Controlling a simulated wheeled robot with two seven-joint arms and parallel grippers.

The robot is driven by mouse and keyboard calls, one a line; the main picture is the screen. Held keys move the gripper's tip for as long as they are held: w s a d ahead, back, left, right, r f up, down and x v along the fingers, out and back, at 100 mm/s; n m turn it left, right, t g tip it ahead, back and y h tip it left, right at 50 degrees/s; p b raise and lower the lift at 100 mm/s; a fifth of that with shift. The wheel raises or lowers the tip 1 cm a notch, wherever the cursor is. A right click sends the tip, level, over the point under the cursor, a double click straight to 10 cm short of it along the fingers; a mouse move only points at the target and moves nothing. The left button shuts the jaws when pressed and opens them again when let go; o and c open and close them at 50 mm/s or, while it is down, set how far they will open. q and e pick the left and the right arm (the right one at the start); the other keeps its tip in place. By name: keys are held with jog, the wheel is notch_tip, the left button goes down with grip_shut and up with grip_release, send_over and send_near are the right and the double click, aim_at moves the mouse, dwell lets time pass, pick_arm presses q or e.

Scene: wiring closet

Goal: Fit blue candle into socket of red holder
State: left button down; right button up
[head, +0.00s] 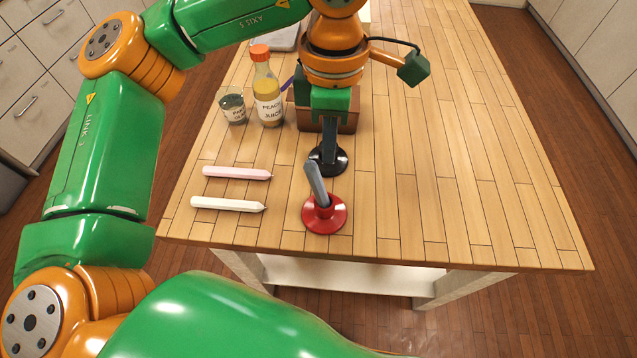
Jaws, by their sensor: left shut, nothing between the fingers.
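The red holder (337,220) stands upright near the table's front edge. A grey-blue candle (316,183) stands at its socket, its lower end at the socket and its upper end tilted to the left and away. I cannot tell how deep the lower end sits. My left gripper (329,158) points down just beyond the candle, shut and empty, its dark fingers overlapping the black holder (342,162) in the picture. It looks apart from the candle. My right gripper is not in view.
A pink candle (237,173) and a white candle (228,204) lie to the left. A glass (232,106), a juice bottle (268,92) and a brown box (348,123) stand farther back. The wooden table (470,150) is clear on the right.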

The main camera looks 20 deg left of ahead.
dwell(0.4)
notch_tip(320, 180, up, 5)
jog(key=p, duration=0.4)
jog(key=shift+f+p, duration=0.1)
jog(key=shift+p, duration=0.3)
